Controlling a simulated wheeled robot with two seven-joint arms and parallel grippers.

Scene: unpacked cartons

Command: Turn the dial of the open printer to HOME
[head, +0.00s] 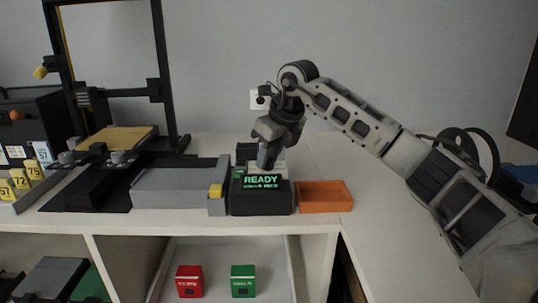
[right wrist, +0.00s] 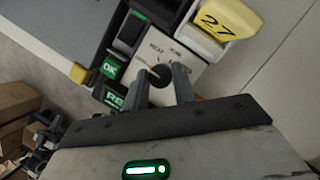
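The open printer (head: 166,99) has a black frame and a tan bed (head: 115,138). A control box with a green READY screen (head: 262,181) stands at its right on the shelf top. In the right wrist view a black round dial (right wrist: 160,76) sits on a white panel (right wrist: 165,47) with small labels; one seems to read HEAT, the others are unclear. My right gripper (head: 264,160) points down behind the screen. In the right wrist view its fingers (right wrist: 161,80) stand on both sides of the dial; whether they press on it is unclear. My left gripper is out of view.
An orange tray (head: 325,196) is right of the control box. A grey box with a yellow knob (head: 216,190) is on its left. Yellow number tags (head: 19,178) stand at far left. Red (head: 189,281) and green (head: 243,281) boxes lie below. The right shelf top is clear.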

